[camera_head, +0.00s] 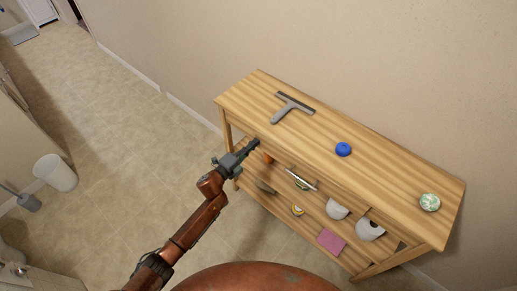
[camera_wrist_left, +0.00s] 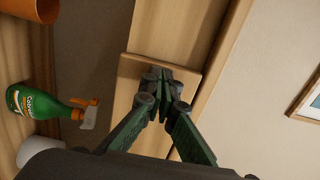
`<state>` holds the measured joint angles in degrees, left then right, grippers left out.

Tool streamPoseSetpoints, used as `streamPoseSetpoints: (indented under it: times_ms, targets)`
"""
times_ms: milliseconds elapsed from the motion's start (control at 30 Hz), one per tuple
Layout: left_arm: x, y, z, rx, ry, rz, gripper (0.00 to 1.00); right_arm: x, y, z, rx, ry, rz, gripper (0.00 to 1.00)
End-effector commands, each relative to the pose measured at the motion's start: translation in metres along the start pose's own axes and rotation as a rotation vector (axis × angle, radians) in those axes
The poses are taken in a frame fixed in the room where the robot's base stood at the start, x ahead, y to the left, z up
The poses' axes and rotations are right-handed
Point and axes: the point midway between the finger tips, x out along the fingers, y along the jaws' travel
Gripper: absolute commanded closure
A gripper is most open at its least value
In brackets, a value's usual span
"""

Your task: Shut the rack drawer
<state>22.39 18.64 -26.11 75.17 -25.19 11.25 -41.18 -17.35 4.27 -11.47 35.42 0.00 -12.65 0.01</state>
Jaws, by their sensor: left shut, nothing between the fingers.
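The wooden rack (camera_head: 385,195) stands along the wall, with a top board and a lower shelf. My left gripper (camera_head: 254,146) is shut and empty at the rack's front edge, near its left end. In the left wrist view its closed fingertips (camera_wrist_left: 158,76) lie over a pale wooden panel (camera_wrist_left: 128,88), which looks like the drawer front. They are close to it or touching; I cannot tell which. How far the drawer stands out is not clear, and my gripper hides part of it. My right gripper is not in view.
On the rack top lie a squeegee (camera_head: 290,107), a blue round item (camera_head: 343,149) and a green patterned round item (camera_head: 430,202). Below are several items, including a pink cloth-like piece (camera_head: 331,241). A green spray bottle (camera_wrist_left: 38,105) shows in the wrist view.

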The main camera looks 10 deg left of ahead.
Motion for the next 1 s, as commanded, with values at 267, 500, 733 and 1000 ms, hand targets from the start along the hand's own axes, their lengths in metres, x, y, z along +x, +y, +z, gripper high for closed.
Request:
streamPoseSetpoints:
  times_ms: [267,500,733,1000]
  targets:
    - [0.002,-0.001,0.003,0.000,-0.004,0.000,1.00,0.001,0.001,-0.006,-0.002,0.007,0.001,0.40]
    - [0.001,-0.002,0.003,0.001,-0.004,-0.001,1.00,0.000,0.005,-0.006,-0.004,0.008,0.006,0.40]
    - [-0.018,-0.003,0.004,0.000,0.000,0.001,1.00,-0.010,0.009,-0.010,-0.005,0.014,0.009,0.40]
    - [-0.076,0.000,0.004,0.001,0.005,0.002,1.00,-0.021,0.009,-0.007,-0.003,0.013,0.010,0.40]
